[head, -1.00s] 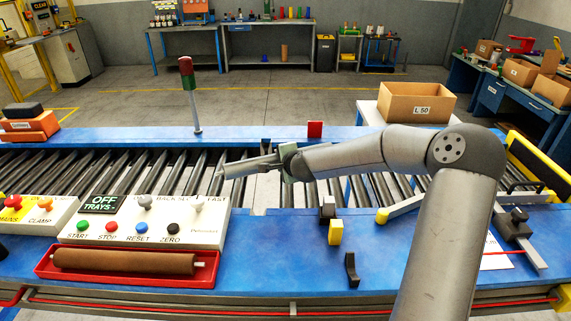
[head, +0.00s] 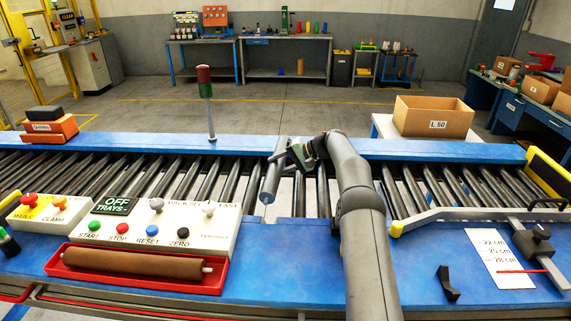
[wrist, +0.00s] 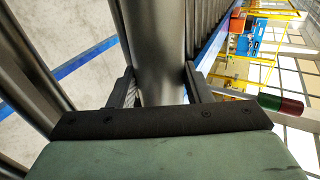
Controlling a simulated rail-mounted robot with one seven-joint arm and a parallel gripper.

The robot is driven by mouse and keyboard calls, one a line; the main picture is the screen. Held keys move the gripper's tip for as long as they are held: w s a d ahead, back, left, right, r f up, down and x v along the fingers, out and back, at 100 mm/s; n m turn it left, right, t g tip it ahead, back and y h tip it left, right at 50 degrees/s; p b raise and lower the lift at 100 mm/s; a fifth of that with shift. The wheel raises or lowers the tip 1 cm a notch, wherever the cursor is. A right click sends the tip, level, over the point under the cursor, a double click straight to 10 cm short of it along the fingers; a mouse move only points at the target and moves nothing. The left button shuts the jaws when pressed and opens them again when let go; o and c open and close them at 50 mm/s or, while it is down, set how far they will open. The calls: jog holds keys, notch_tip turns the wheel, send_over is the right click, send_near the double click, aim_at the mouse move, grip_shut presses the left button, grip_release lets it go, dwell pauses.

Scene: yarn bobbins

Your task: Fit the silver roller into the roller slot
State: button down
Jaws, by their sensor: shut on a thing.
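The silver roller (head: 271,184) is held in my gripper (head: 284,158) above the conveyor, roughly in line with the rollers beside it. Its near end hangs over the open gap (head: 284,205) in the row, which I take as the roller slot. In the wrist view the roller (wrist: 158,45) passes between my two dark fingers, which are shut on it from both sides. Its far end is partly hidden by my gripper in the head view. I cannot tell whether either end touches the frame rails.
Dark conveyor rollers (head: 180,178) lie on both sides. A control panel (head: 215,235) and a red tray with a brown roller (head: 135,262) stand at the front left. A signal post (head: 208,105) rises behind. A black bracket (head: 447,282) lies right of my arm.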

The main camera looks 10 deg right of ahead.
jog(key=shift+s+a+r+n+g, duration=0.2)
jog(key=shift+s+a+n+g, duration=0.2)
jog(key=shift+s+a+n, duration=0.1)
jog(key=shift+d, duration=0.1)
jog(key=shift+f+b, duration=1.2)
jog(key=shift+f, duration=0.75)
